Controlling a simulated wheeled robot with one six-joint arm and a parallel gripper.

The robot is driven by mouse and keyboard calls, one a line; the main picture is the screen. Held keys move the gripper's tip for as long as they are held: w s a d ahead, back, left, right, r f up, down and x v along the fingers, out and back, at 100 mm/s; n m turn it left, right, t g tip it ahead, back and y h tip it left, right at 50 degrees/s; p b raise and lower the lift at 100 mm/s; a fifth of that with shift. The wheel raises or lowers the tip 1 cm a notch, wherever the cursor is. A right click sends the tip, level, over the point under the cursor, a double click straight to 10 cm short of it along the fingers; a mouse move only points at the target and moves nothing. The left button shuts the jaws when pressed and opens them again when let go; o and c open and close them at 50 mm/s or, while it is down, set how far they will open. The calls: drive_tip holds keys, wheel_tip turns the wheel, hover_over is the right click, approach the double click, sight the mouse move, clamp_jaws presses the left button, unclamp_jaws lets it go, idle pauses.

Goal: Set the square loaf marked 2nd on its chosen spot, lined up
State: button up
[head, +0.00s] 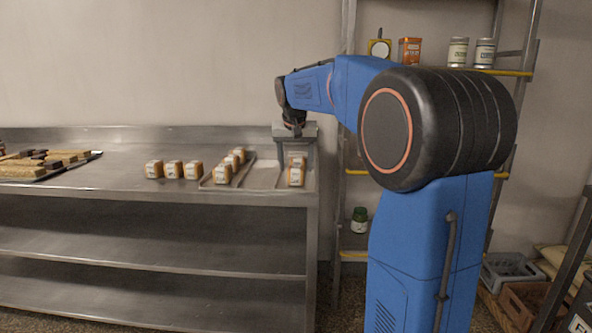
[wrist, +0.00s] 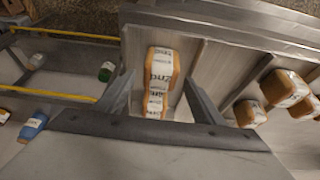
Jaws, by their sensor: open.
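My gripper (head: 297,150) is at the right end of the steel table, pointing down with its fingers apart. In the wrist view my gripper (wrist: 160,105) has a finger on each side of a pair of square loaves in line. The nearer loaf (head: 296,176) has a label that seems to end in "nd"; it also shows in the wrist view (wrist: 160,62). The farther loaf (head: 298,160) lies between the fingers, with clear gaps at both sides. It also shows in the wrist view (wrist: 155,103); its label is not legible.
Several similar loaves (head: 222,173) stand in a row on the tray to the left, past a bare strip (head: 262,175). Several more (head: 174,169) stand further left. A tray of long breads (head: 40,171) is at the far left. A shelf rack stands right.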

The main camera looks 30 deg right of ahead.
drive_tip(key=v, duration=0.9)
drive_tip(key=shift+r, duration=0.1)
drive_tip(key=s+a+f+n, duration=0.1)
drive_tip(key=s+a+f, duration=0.2)
drive_tip(key=s, duration=0.3)
drive_tip(key=s+a+f+n+y, duration=0.1)
drive_tip(key=s+a+f, duration=0.3)
drive_tip(key=s, duration=0.3)
drive_tip(key=s+a+f+n, duration=0.2)
drive_tip(key=s+a+f, duration=0.1)
drive_tip(key=s, duration=0.3)
drive_tip(key=s+a+f+n, duration=0.1)
drive_tip(key=s+a+f, duration=0.2)
drive_tip(key=s+f, duration=0.5)
drive_tip(key=s+a+f+n+t+y, duration=0.1)
drive_tip(key=s+a+f, duration=0.2)
drive_tip(key=s+f, duration=0.6)
drive_tip(key=shift+n+y, duration=0.3)
drive_tip(key=shift+n, duration=0.1)
